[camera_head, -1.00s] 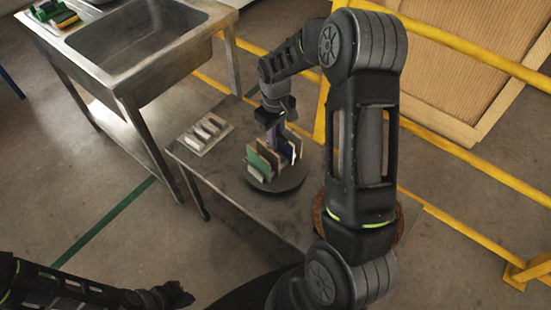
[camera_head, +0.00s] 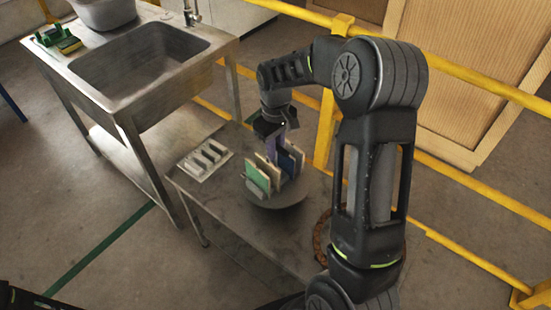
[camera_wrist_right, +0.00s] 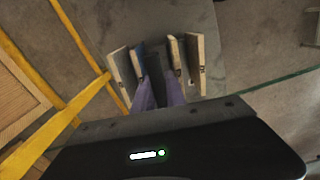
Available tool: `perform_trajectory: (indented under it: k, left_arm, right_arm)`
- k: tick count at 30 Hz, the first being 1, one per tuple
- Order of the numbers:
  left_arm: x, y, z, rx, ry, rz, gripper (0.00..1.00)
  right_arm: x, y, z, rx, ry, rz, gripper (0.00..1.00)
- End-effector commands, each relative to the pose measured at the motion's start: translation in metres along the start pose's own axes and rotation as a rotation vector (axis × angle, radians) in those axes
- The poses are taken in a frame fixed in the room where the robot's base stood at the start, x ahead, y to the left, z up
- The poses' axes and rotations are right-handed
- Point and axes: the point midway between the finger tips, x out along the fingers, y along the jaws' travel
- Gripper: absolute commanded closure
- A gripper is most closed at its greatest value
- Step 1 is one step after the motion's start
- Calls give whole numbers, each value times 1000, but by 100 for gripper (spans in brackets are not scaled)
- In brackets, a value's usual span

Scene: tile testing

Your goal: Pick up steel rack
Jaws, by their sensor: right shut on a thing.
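The steel rack (camera_head: 258,192) is mostly hidden by the tiles standing in it: a green one (camera_head: 257,179), cream ones and a dark blue one (camera_head: 287,163). The rack and tiles are over a dark round plate (camera_head: 285,202) at the metal table. My right gripper (camera_head: 275,143) comes down from above and is shut on the rack, between the tiles. Its purple fingers (camera_wrist_right: 158,92) show between tiles (camera_wrist_right: 194,62) in the right wrist view. I cannot tell whether the rack clears the surface below. The left gripper is out of view; only a bit of my left arm shows.
The low metal table (camera_head: 235,218) also holds a pale tray with grey blocks (camera_head: 207,158) and a brown woven ring (camera_head: 321,238), partly behind my right arm. A steel sink (camera_head: 140,62) stands at the back left. Yellow rails (camera_head: 470,178) run behind and right.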

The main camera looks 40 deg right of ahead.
Motion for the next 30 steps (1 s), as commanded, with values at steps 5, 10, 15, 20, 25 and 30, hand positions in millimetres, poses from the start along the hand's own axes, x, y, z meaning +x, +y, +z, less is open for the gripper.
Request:
perform_trajectory:
  k: [5, 10, 15, 20, 25, 30]
  left_arm:
    - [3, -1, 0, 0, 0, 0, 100]
    - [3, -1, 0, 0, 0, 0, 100]
    - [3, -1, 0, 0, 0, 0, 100]
    - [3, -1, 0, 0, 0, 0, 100]
    - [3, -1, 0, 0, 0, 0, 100]
    - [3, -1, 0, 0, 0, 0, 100]
  right_arm:
    - [-30, 0, -2, -1, 7, 2, 100]
    - [-43, 0, -1, -1, 5, 1, 100]
    - [-46, 0, -1, -1, 3, 1, 100]
    - [-45, 0, -1, -1, 3, 1, 100]
    - [-45, 0, -1, -1, 4, 1, 100]
    - [-45, 0, -1, 0, 4, 1, 100]
